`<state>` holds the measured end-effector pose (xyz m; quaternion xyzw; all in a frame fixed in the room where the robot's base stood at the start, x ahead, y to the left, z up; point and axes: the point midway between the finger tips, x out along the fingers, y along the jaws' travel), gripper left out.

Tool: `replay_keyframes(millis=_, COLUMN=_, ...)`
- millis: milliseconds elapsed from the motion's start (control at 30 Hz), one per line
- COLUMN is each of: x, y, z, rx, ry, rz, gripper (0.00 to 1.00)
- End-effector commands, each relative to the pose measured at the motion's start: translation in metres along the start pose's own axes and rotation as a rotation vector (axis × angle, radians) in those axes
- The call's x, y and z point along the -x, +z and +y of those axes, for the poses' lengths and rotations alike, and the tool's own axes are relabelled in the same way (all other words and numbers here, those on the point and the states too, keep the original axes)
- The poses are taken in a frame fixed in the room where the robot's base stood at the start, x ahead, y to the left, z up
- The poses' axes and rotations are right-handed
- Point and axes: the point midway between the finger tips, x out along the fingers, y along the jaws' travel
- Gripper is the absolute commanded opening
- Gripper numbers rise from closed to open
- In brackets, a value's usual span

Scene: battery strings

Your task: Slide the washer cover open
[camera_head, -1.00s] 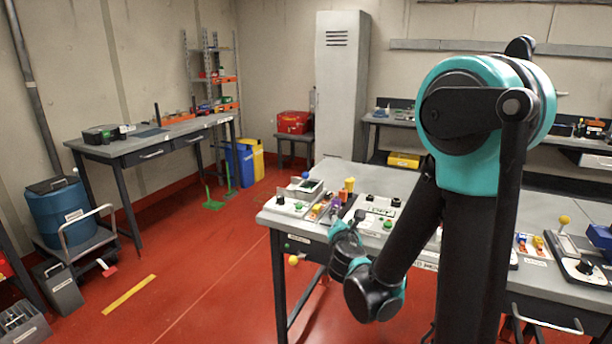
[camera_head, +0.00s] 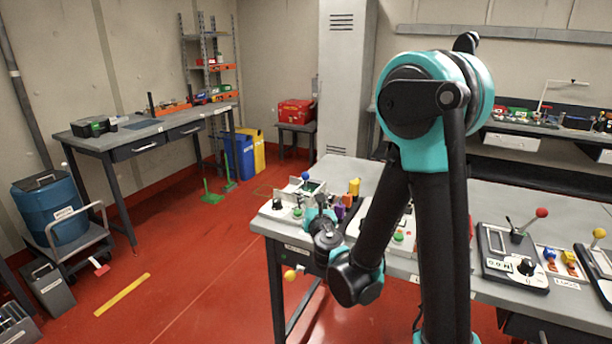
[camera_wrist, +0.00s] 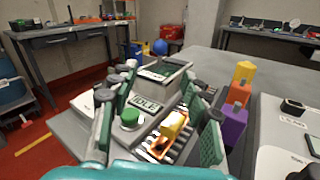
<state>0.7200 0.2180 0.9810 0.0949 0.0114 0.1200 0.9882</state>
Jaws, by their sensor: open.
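A small light-grey machine (camera_head: 281,211) stands at the left end of the near bench; I take it to be the washer. In the wrist view it shows an IDLE label (camera_wrist: 146,104), a green button (camera_wrist: 130,118) and a yellow piece (camera_wrist: 173,125) with orange parts over a slotted bed. A grey raised panel (camera_wrist: 165,75) and a blue ball knob (camera_wrist: 159,47) are behind these. Which part is the cover I cannot tell for sure. My gripper (camera_wrist: 160,95) is open, its green-padded fingers either side of the view of the machine. Contact is not visible.
Yellow (camera_wrist: 243,73), orange (camera_wrist: 238,94) and purple (camera_wrist: 232,127) blocks stand close right of my gripper. A panel with a red-knobbed lever (camera_head: 541,213) is farther right on the bench. Open red floor (camera_head: 190,270) lies to the left.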

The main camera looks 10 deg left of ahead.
Motion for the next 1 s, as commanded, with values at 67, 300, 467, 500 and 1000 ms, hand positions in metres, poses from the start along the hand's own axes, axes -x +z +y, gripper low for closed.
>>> replay_keyframes(millis=67, x=-0.015, y=0.0, z=-0.002, rx=0.0, ry=-0.003, rz=-0.001, gripper=0.47)
replay_keyframes(millis=300, x=-0.062, y=0.0, z=-0.001, rx=-0.001, ry=-0.002, rz=-0.001, gripper=0.47)
replay_keyframes(millis=467, x=-0.094, y=0.0, z=-0.001, rx=-0.001, ry=-0.002, rz=0.0, gripper=0.47)
replay_keyframes(millis=500, x=-0.102, y=0.0, z=-0.001, rx=-0.001, ry=-0.002, rz=0.0, gripper=0.47)
replay_keyframes(millis=1000, x=-0.157, y=0.0, z=-0.001, rx=-0.002, ry=-0.001, rz=0.0, gripper=0.47)
